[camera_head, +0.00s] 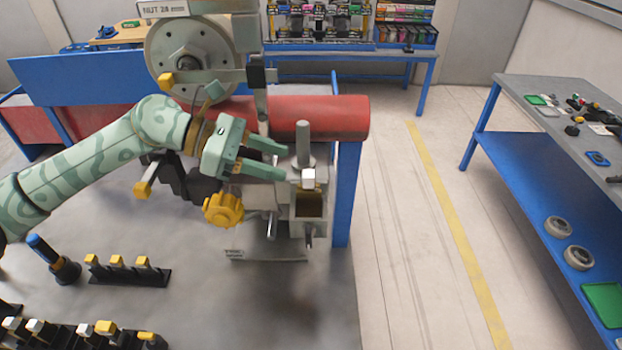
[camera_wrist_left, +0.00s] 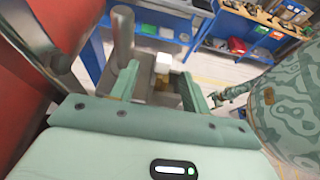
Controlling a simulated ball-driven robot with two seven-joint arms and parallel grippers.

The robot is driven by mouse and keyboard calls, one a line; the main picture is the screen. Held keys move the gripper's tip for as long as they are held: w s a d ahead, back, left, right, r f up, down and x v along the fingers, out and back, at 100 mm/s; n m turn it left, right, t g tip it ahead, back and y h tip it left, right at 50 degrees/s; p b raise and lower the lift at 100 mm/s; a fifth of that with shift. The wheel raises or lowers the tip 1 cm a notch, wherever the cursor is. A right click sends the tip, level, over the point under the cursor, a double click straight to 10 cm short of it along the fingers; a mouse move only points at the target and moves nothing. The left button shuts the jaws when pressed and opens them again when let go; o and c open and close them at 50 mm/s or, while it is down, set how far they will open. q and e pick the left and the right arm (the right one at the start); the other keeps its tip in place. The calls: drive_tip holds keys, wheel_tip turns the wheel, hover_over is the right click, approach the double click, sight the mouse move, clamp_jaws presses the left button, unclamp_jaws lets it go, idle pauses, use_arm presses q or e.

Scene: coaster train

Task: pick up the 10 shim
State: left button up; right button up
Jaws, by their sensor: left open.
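My left gripper (camera_head: 286,161) is open, its two green fingers pointing right toward a grey fixture with an upright post (camera_head: 303,145). A small white-topped block (camera_head: 308,179) with a yellowish part below it stands at this fixture, just beyond the fingertips. In the left wrist view the white block (camera_wrist_left: 162,62) shows between the open fingers (camera_wrist_left: 158,84), and I see no grip on it. I cannot read a number on it, so I cannot tell whether it is the 10 shim. A small green part at the right of that view may be my right gripper, too small to judge.
A red cylinder (camera_head: 325,117) lies just behind the fixture. A yellow knob (camera_head: 223,209) sits below my left gripper. Racks with yellow-topped (camera_head: 116,262) and white-topped pieces stand at lower left. A blue-framed bench (camera_head: 560,95) is at right; the floor between is clear.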

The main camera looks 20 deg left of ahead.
sight(305, 173)
use_arm(q)
drive_tip(key=x, duration=0.1)
drive_tip(key=p+x, duration=0.1)
drive_tip(key=shift+d+r, duration=0.1)
drive_tip(key=shift+d, duration=0.4)
drive_tip(key=p+x, duration=0.3)
drive_tip(key=x, duration=0.2)
drive_tip(key=shift+s+d, duration=0.1)
drive_tip(key=shift+d, duration=0.05)
drive_tip(key=shift+d+f, duration=0.3)
drive_tip(key=shift+f, duration=0.1)
drive_tip(key=shift+a, duration=0.1)
drive_tip(key=c, duration=0.9)
clamp_jaws()
use_arm(e)
drive_tip(key=r, duration=0.3)
drive_tip(key=s+r, duration=0.1)
drive_tip(key=r, duration=0.1)
drive_tip(key=shift+a, duration=0.1)
